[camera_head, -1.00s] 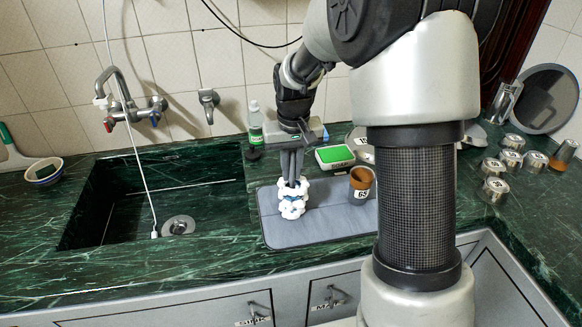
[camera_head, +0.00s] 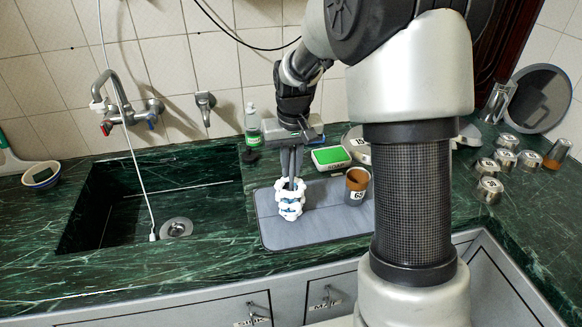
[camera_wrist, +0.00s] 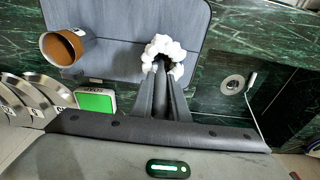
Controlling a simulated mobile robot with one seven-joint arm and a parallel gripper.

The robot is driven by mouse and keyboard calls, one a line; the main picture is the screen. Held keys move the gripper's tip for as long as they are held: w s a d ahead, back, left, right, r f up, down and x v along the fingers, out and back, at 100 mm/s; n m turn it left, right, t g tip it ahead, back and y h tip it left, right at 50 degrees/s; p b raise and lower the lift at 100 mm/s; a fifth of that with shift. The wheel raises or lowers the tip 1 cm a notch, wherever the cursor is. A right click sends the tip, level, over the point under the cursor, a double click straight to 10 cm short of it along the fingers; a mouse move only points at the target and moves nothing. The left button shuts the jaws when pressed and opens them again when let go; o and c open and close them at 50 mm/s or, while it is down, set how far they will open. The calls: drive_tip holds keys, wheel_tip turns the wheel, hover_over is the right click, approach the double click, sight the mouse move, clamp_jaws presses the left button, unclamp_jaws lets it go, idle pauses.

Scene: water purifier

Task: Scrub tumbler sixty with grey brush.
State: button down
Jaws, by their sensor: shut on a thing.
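A brown tumbler (camera_head: 357,187) with a white number label, which looks like 60 or 65, stands upright on the grey mat. In the wrist view the brown tumbler (camera_wrist: 66,46) shows its open mouth and brown inside. My gripper (camera_head: 291,180) is shut, pointing down over the mat to the left of the tumbler and apart from it. At its fingertips is a white knobbly thing (camera_head: 290,208) with blue-grey bands, low over or touching the mat. It looks like a brush head, also seen in the wrist view (camera_wrist: 164,46). The fingers hide its handle, so I cannot confirm its grey colour.
The grey mat (camera_head: 325,228) has bare room in front. Behind stand a green-topped soap box (camera_head: 330,158) and a bottle (camera_head: 252,122). The sink (camera_head: 110,215) is left, with a bowl (camera_head: 42,174) beyond. Several metal tins (camera_head: 489,189) stand right.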

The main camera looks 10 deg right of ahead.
drive_tip(key=shift+r+p, duration=4.95)
drive_tip(key=shift+r, duration=2.15)
drive_tip(key=shift+f, duration=0.1)
